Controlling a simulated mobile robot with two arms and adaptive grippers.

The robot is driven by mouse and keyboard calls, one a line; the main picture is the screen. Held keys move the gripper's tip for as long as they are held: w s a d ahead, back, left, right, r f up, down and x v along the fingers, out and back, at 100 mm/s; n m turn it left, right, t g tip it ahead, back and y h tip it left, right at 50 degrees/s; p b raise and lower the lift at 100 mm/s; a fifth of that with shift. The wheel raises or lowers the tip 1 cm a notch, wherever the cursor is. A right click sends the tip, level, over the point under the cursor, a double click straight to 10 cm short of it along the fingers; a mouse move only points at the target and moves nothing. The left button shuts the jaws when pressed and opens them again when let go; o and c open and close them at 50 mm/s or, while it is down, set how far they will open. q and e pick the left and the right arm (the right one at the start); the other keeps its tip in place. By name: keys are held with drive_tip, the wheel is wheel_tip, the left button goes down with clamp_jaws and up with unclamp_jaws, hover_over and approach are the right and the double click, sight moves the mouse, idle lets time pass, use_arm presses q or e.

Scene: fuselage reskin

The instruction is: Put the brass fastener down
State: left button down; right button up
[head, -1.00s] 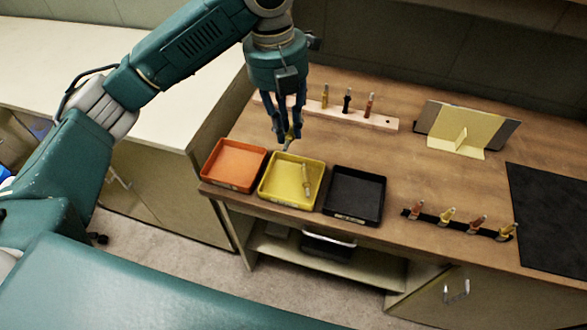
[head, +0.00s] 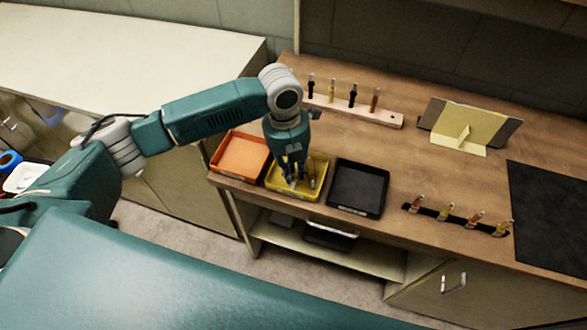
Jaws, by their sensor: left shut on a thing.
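My left gripper (head: 291,182) points down into the yellow tray (head: 322,190). It is shut on the brass fastener, which is mostly hidden by the fingers and hard to make out against the yellow tray. Whether the held fastener touches the tray floor I cannot tell. Another brass-coloured fastener (head: 312,176) is in the same tray, just right of the fingers. My right gripper is not in view.
An orange tray (head: 239,158) stands left of the yellow one and a black tray (head: 357,188) right of it. Behind is a wooden rack (head: 390,119) with several upright fasteners.

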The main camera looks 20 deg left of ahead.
use_arm(q)
drive_tip(key=shift+f, duration=0.2)
drive_tip(key=shift+s, duration=0.1)
drive_tip(key=c, duration=1.9)
unclamp_jaws()
drive_tip(key=shift+f, duration=0.15)
wheel_tip(320, 180, up, 12)
drive_tip(key=a+b, duration=0.1)
drive_tip(key=b, duration=0.1)
drive_tip(key=shift+r+b, duration=0.2)
drive_tip(key=shift+b, duration=0.15)
